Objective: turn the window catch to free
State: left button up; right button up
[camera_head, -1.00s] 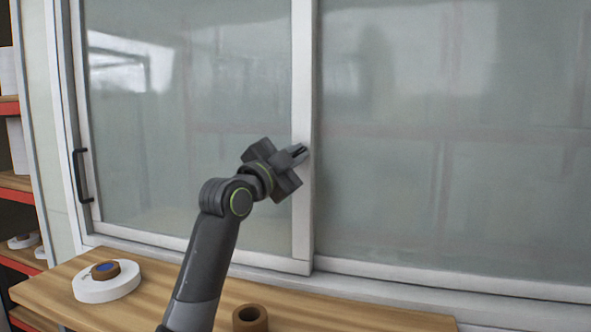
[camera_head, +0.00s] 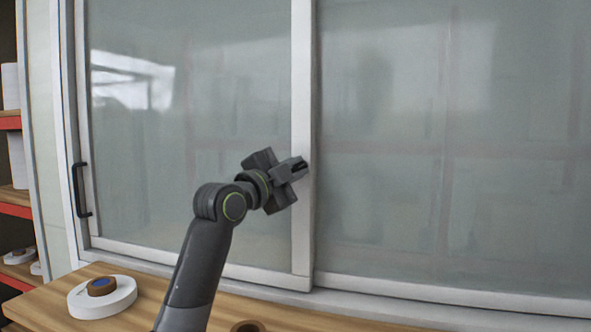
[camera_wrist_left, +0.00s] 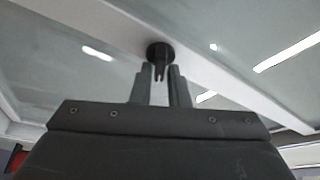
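The window catch (camera_wrist_left: 160,50) is a dark round knob with a narrow forked tab, mounted on the pale window stile (camera_wrist_left: 205,75) in the left wrist view. My left gripper (camera_wrist_left: 160,78) is open, with one finger on each side of the tab. Small gaps seem to show between the tab and the fingers; I cannot tell whether either touches. In the head view my left gripper (camera_head: 300,165) is at the white middle stile (camera_head: 302,90) of the sliding window, and it hides the catch there. My right gripper is not in view.
A black pull handle (camera_head: 79,190) is on the window's left stile. A wooden ledge (camera_head: 150,312) runs below, with a white disc (camera_head: 100,305) carrying a brown ring, and another brown ring (camera_head: 247,327) partly cut off. Shelves (camera_head: 15,200) stand at far left.

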pick_arm(q)
jog(key=o, duration=0.3)
jog(key=shift+w+a, duration=0.1)
